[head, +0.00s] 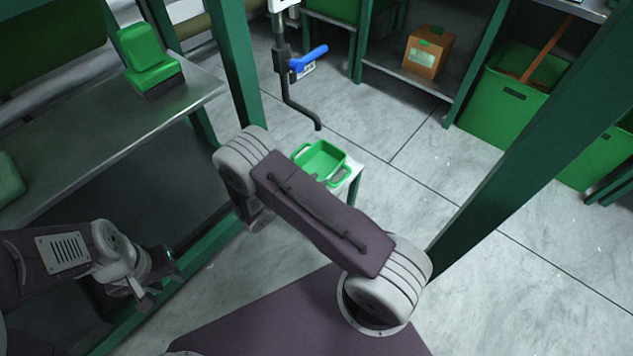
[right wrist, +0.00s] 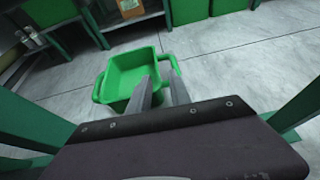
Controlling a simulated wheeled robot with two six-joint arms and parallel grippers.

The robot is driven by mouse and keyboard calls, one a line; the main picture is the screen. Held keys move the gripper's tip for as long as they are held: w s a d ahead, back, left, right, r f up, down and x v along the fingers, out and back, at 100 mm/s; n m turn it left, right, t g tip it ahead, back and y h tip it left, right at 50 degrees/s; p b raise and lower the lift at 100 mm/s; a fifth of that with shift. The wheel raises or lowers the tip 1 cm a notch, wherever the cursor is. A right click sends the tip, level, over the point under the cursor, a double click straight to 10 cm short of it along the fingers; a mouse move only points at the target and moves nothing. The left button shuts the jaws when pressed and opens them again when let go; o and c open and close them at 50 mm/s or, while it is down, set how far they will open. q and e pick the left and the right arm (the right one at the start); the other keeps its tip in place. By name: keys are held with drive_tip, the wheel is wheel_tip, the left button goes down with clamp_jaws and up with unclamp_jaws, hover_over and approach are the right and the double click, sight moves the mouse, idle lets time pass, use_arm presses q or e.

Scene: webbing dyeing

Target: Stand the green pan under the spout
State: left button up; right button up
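The green pan (head: 320,160) is a rectangular tray with a loop handle at each end, and it looks upright and empty. In the head view it appears over a small pale stand (head: 352,180); contact is unclear. The dark spout (head: 318,124) ends just above and beyond the pan in the picture. In the right wrist view the pan (right wrist: 128,76) lies just ahead of my right gripper (right wrist: 160,78). Its fingers are apart, one overlapping the pan and one by its right handle; my arm hides it in the head view. My left gripper (head: 152,272) is at lower left, apart from the pan.
A blue valve lever (head: 308,59) is on the pipe above the spout. A metal shelf (head: 95,125) with a green block (head: 148,55) is at left. Green posts (head: 545,150) flank the space. An orange box (head: 428,52) and green bins (head: 510,100) stand behind. Floor at right is clear.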

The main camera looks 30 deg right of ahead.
drive_tip(key=s+r+m+g+y, duration=0.5)
drive_tip(key=s+m+g, duration=0.2)
drive_tip(key=s+m, duration=0.45)
drive_tip(key=s+a+r+m+t+y, duration=0.3)
drive_tip(key=a+r+m+y, duration=0.3)
drive_tip(key=m, duration=0.5)
drive_tip(key=shift+s+a+y, duration=0.25)
drive_tip(key=shift+a+y, duration=0.5)
drive_tip(key=shift+y, duration=0.05)
